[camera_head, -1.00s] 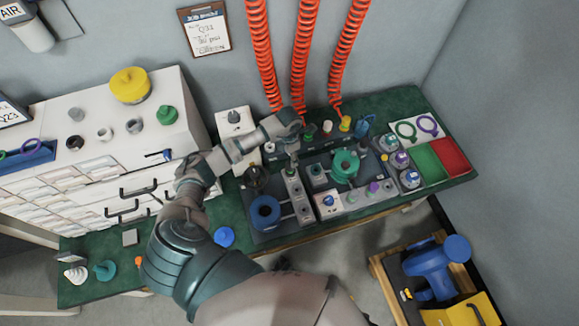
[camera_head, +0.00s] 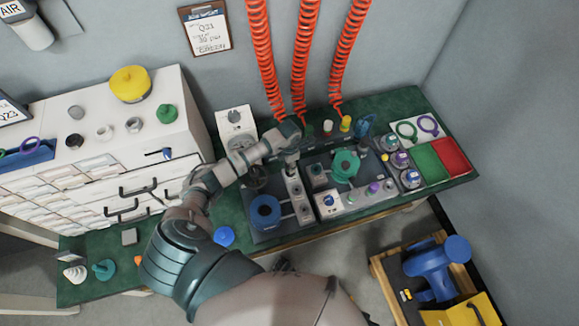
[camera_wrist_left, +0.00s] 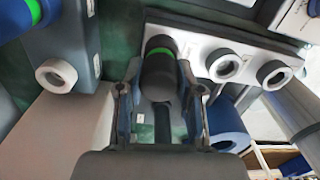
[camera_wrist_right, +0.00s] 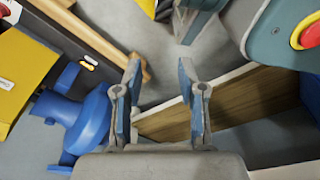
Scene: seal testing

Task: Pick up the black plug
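The black plug (camera_wrist_left: 160,78) is a dark cylinder with a green ring, seen in the left wrist view at the end of a white strip (camera_wrist_left: 195,42) with grey round sockets. My left gripper (camera_wrist_left: 159,75) is open, with one finger on each side of the plug and the plug between the fingertips. In the head view my left gripper (camera_head: 291,156) is over the back end of that strip and hides the plug. My right gripper (camera_wrist_right: 159,70) is open and empty in the right wrist view, away from the bench, above the floor.
A blue ring (camera_head: 265,213) stands left of the strip, and a green fitting (camera_head: 345,166) stands right of it. Orange coiled hoses (camera_head: 300,60) hang behind. A blue valve body (camera_head: 430,270) sits in a wooden-framed crate at lower right.

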